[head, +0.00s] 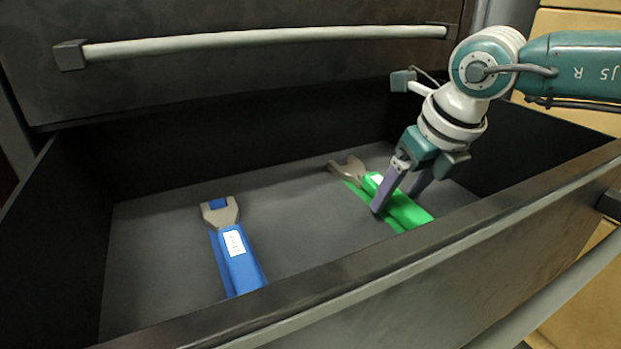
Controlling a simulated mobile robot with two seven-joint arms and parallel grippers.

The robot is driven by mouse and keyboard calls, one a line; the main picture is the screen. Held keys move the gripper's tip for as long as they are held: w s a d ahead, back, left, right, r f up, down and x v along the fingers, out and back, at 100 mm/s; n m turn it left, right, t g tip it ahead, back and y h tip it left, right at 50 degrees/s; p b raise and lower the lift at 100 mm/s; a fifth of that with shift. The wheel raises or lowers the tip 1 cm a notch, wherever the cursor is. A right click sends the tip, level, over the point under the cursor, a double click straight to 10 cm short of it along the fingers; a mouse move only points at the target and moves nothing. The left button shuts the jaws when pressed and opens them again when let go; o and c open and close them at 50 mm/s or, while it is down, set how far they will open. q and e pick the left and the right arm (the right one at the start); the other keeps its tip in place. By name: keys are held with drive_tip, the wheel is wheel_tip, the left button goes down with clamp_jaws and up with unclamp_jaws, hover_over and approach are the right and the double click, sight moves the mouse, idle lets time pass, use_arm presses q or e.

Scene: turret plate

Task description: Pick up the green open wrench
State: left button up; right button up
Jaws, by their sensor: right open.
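The green open wrench (408,211) lies in the right part of an open drawer, with its grey open jaw toward the back left and its green handle toward the front right. A flat green patch shows beside it on the drawer floor. My right gripper (395,205) reaches down into the drawer at the green handle. Its fingers are apart, one in front of the handle and one behind it, and partly hide it. I cannot tell whether they touch it. My left gripper is not in view.
A blue wrench (241,262) lies in the left part of the same drawer (290,230). The drawer's front wall (440,262) stands close before the green wrench. A closed drawer with a long handle (260,39) is above at the back. The floor between the wrenches is clear.

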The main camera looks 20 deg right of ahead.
drive_tip(key=shift+w+f, duration=0.25)
drive_tip(key=shift+f, duration=0.3)
clamp_jaws()
drive_tip(key=shift+r, duration=0.1)
idle(0.4)
